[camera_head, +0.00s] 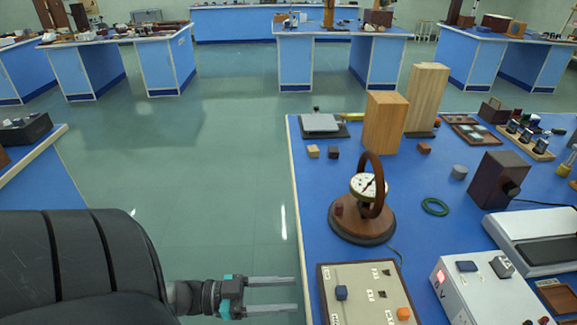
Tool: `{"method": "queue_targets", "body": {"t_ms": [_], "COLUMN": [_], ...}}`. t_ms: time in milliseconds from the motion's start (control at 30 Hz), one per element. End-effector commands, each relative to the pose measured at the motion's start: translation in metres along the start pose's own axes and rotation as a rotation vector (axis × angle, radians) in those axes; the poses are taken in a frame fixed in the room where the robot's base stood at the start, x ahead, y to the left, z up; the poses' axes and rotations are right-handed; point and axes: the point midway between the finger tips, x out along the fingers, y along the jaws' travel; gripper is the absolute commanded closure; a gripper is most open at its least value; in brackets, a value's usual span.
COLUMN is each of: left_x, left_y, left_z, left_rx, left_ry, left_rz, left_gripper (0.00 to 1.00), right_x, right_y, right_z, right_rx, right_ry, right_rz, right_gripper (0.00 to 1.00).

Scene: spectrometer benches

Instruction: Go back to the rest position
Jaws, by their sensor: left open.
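My left gripper (271,295) shows at the bottom of the head view, with teal mounts and two grey parallel fingers pointing right. The fingers are spread apart with nothing between them. It is over the floor, just left of the near bench's (300,205) edge, and apart from the things on it. My thick black left arm fills the lower left corner. My right gripper is not in the view.
The blue bench carries a dial instrument with a wooden ring (367,190), a beige switch panel (365,293), a white box (485,288), a green ring (435,206) and tall wooden blocks (385,122). Another bench (38,190) stands left. Open floor (205,170) lies between.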

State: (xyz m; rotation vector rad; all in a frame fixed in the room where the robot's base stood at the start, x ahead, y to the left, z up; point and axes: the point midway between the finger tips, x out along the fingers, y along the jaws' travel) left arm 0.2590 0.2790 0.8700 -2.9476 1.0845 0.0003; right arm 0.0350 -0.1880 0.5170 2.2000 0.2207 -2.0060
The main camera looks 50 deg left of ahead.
Motion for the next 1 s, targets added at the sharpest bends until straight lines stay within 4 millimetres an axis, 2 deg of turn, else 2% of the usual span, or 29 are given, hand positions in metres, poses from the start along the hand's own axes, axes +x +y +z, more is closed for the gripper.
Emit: {"method": "queue_targets", "body": {"t_ms": [400,467,533,567,667,767,800,867,900,967,1000], "left_x": [0.000,0.000,-0.001,-0.002,-0.009,-0.024,-0.032,-0.043,-0.051,-0.063,-0.070], "left_y": [0.000,-0.002,-0.007,-0.009,-0.019,-0.017,-0.012,0.002,0.014,0.038,0.057], "left_z": [0.001,0.006,0.021,0.031,0.079,0.141,0.166,0.203,0.226,0.259,0.278], "left_rx": [-0.001,-0.002,-0.003,-0.005,-0.016,-0.044,-0.060,-0.088,-0.110,-0.148,-0.173], "left_ry": [-0.002,-0.013,-0.048,-0.071,-0.194,-0.376,-0.455,-0.582,-0.668,-0.802,-0.891], "left_rz": [-0.003,-0.021,-0.074,-0.108,-0.256,-0.406,-0.455,-0.511,-0.539,-0.564,-0.569], "left_gripper": [0.43,0.43,0.43,0.43,0.43,0.43,0.43,0.43,0.43,0.43,0.43], "right_x": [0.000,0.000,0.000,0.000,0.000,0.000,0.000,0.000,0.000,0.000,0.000], "right_y": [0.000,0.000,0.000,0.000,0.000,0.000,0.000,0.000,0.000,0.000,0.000], "right_z": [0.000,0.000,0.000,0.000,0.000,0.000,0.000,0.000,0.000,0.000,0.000], "right_rx": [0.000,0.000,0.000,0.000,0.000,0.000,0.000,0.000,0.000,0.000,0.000], "right_ry": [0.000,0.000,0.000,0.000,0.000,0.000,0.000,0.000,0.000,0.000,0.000], "right_rz": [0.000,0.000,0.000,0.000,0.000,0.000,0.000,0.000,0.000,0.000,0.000], "right_gripper": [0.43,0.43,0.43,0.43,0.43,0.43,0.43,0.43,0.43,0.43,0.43]}}
